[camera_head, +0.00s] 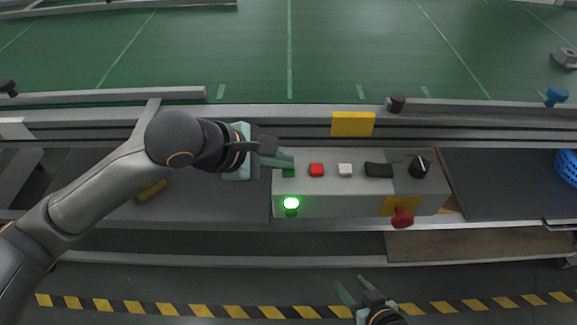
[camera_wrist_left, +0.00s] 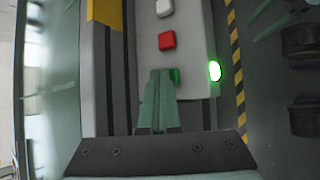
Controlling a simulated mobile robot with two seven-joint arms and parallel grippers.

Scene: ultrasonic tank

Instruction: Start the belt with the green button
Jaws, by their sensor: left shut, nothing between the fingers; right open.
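The green button (camera_head: 289,172) sits at the left end of the top of a grey control box, left of the red button (camera_head: 317,170). My left gripper (camera_head: 290,161) is shut and empty, its fingertips over the green button and hiding part of it. In the left wrist view the shut fingers (camera_wrist_left: 160,78) lie beside the green button (camera_wrist_left: 175,77); I cannot tell whether they touch it. A green lamp (camera_head: 291,204) glows on the box's front face. My right gripper (camera_head: 357,287) is open and empty, low in front of the bench.
The box also carries a white button (camera_head: 345,170), a black rocker switch (camera_head: 379,170), a black knob (camera_head: 420,167) and a red knob (camera_head: 402,218). A yellow plate (camera_head: 353,124) stands behind it. A blue basket (camera_head: 567,167) is at the far right.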

